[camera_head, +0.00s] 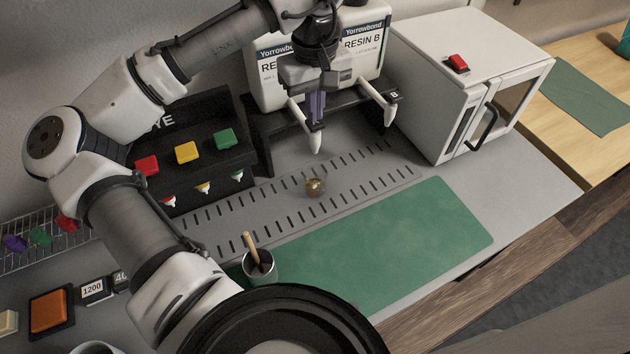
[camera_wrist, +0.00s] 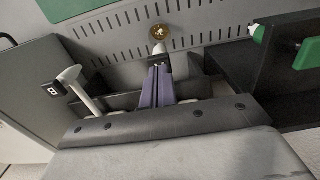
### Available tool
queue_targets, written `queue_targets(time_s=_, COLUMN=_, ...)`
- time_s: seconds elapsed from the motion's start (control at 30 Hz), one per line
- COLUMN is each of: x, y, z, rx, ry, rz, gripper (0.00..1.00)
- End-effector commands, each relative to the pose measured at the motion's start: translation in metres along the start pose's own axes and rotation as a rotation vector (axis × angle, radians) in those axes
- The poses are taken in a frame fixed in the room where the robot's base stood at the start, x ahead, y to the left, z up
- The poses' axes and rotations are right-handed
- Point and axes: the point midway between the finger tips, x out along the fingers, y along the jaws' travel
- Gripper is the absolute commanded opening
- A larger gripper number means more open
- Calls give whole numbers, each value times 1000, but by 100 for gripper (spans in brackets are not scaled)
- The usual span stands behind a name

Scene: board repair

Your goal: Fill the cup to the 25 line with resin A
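A small clear cup (camera_head: 315,187) with amber-brown content stands on the grey slotted bench, just in front of the resin A nozzle (camera_head: 315,142). It also shows in the wrist view (camera_wrist: 158,32). Its level lines are too small to read. The resin A container (camera_head: 270,72) stands behind the dispenser and is partly hidden by my arm. My gripper (camera_head: 317,112) points down at the resin A dispenser, above and behind the cup. Its purple fingers (camera_wrist: 155,75) are together, with nothing seen between them. They partly cover the nozzle in the wrist view; I cannot tell whether they touch it.
The resin B container (camera_head: 365,45) and its nozzle (camera_head: 378,100) are to the right, beside a white cabinet (camera_head: 450,75). A dye rack (camera_head: 190,165) stands left. A metal cup with a stick (camera_head: 261,268) stands in front, by the clear green mat (camera_head: 400,235).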

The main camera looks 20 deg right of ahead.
Motion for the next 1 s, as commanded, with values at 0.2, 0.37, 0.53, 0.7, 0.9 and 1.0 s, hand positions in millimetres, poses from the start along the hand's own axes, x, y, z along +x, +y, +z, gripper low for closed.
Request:
queue_targets(time_s=0.2, x=0, y=0, z=0, rx=0, ry=0, rz=0, gripper=0)
queue_targets(time_s=0.37, x=-2, y=0, z=0, rx=0, ry=0, rz=0, gripper=0)
queue_targets(time_s=0.53, x=-15, y=0, z=0, rx=0, ry=0, rz=0, gripper=0)
queue_targets(time_s=0.7, x=-33, y=0, z=0, rx=0, ry=-1, rz=0, gripper=0)
queue_targets(time_s=0.9, x=-53, y=0, z=0, rx=1, ry=-1, rz=1, gripper=0)
queue_targets(time_s=1.0, x=-60, y=0, z=0, rx=1, ry=-1, rz=0, gripper=0)
